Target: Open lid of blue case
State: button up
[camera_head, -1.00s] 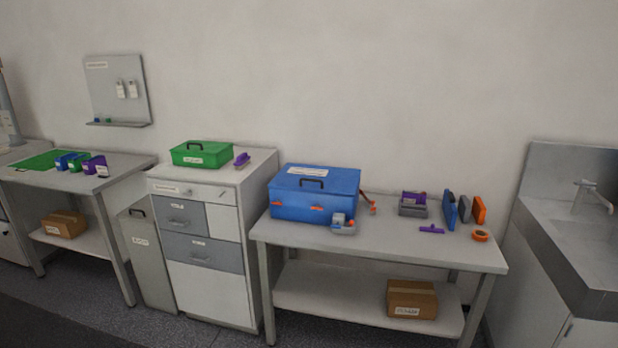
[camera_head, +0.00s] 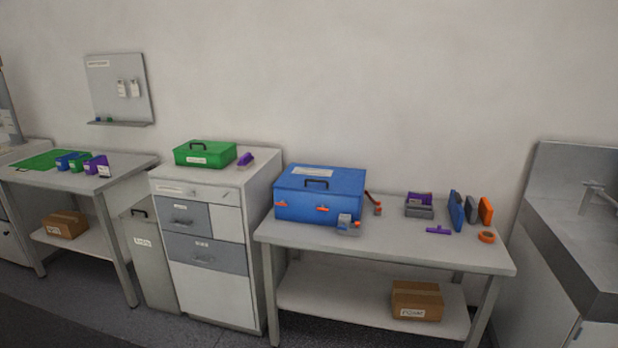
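The blue case (camera_head: 300,205) stands on the left part of the right-hand table. Its lid (camera_head: 345,180) is shut, with a dark handle (camera_head: 316,183) and a white label on top. Two orange latches (camera_head: 322,209) sit on its front face. My gripper is not in view.
The table (camera_head: 390,243) also holds a grey bin (camera_head: 419,209), upright blue, grey and orange pieces, a purple tool (camera_head: 438,230) and an orange ring (camera_head: 487,237). A drawer cabinet (camera_head: 210,275) bearing a green case (camera_head: 204,153) adjoins left; a sink (camera_head: 585,215) stands right.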

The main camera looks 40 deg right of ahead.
aim_at(322, 174)
jog(key=z, duration=0.1)
jog(key=i, duration=1)
jog(key=u, duration=0.05)
